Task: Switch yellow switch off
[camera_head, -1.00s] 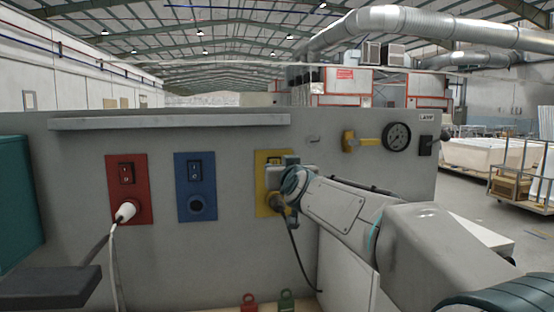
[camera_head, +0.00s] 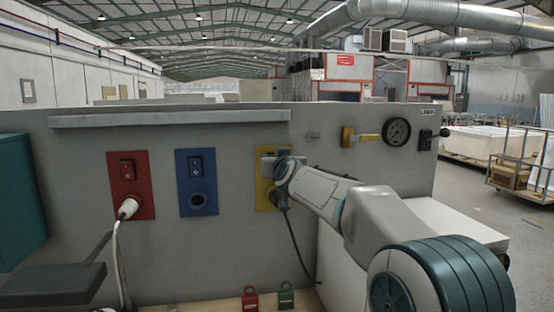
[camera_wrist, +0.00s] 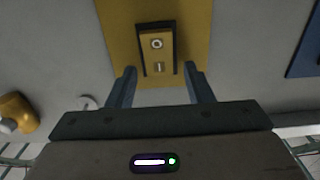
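The yellow switch (camera_wrist: 157,50) sits on a yellow panel (camera_wrist: 200,20), with a circle mark above a bar mark in the wrist view. In the head view, the yellow panel (camera_head: 262,194) is right of the blue one, and my gripper hides its switch. My gripper (camera_wrist: 160,70) is open and empty. Its two fingers reach toward the panel on either side of the switch's lower end in the wrist view. I cannot tell whether they touch the panel. My gripper (camera_head: 270,159) also shows in the head view at the panel's upper part.
A red panel (camera_head: 142,164) with a white plug and a blue panel (camera_head: 196,152) with an empty socket are left. A dark cable hangs below the yellow panel. A yellow valve handle (camera_head: 367,138) and gauge (camera_head: 397,132) are right. Red (camera_head: 250,301) and green (camera_head: 286,298) padlocks stand below.

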